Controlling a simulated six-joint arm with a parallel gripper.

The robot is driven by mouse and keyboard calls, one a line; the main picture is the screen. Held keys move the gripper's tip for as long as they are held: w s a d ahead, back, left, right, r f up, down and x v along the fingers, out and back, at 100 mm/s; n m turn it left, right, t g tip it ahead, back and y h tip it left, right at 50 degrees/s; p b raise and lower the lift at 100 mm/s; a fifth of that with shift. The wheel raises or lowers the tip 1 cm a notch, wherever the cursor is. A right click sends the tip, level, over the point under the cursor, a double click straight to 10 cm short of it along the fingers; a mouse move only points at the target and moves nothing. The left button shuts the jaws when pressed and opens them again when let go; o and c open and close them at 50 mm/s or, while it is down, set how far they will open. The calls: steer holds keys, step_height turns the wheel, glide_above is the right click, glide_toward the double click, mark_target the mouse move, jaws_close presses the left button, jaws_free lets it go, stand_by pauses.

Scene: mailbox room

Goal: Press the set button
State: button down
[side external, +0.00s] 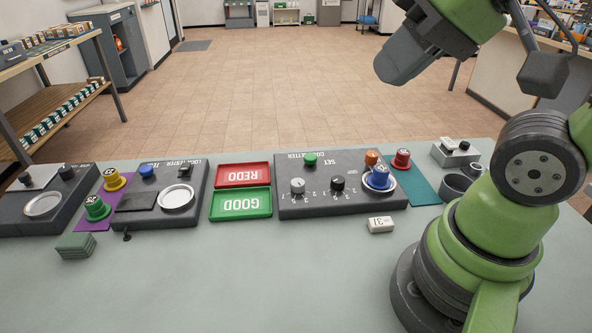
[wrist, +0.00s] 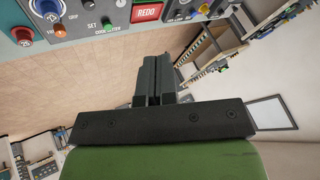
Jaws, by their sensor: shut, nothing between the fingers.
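The code setter panel (side external: 335,205) is a dark grey box on the bench, with the word SET printed on it. A green button (side external: 310,158) sits at its far edge near that word; it also shows in the wrist view (wrist: 110,27). Two knobs, a black one (side external: 337,183) and a grey one (side external: 298,186), an orange button (side external: 371,157) and a blue-topped piece on a round dish (side external: 379,178) are on the same panel. My gripper (side external: 390,75) is high above the bench's far right side, apart from the panel. Its fingers are shut and empty in the wrist view (wrist: 152,75).
Red REDO (side external: 243,175) and green GOOD (side external: 240,204) trays lie left of the panel. A red-topped piece (side external: 401,159) stands on a teal mat to the right. A white numbered block (side external: 380,225) lies in front. The bench's front is mostly clear.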

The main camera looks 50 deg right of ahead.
steer(key=w+d+m+g, duration=0.1)
steer(key=w+d+g, duration=0.15)
steer(key=w, duration=0.55)
steer(key=m+g+h, duration=0.2)
steer(key=m+g, duration=0.2)
glide_above(311, 156)
step_height(311, 156, down, 13)
steer(key=shift+s+d+r, duration=0.1)
steer(key=shift+s+d, duration=0.1)
steer(key=shift+s, duration=0.15)
steer(key=f, duration=1.4)
steer(key=shift+w+a, duration=0.2)
steer(key=shift+w, duration=0.05)
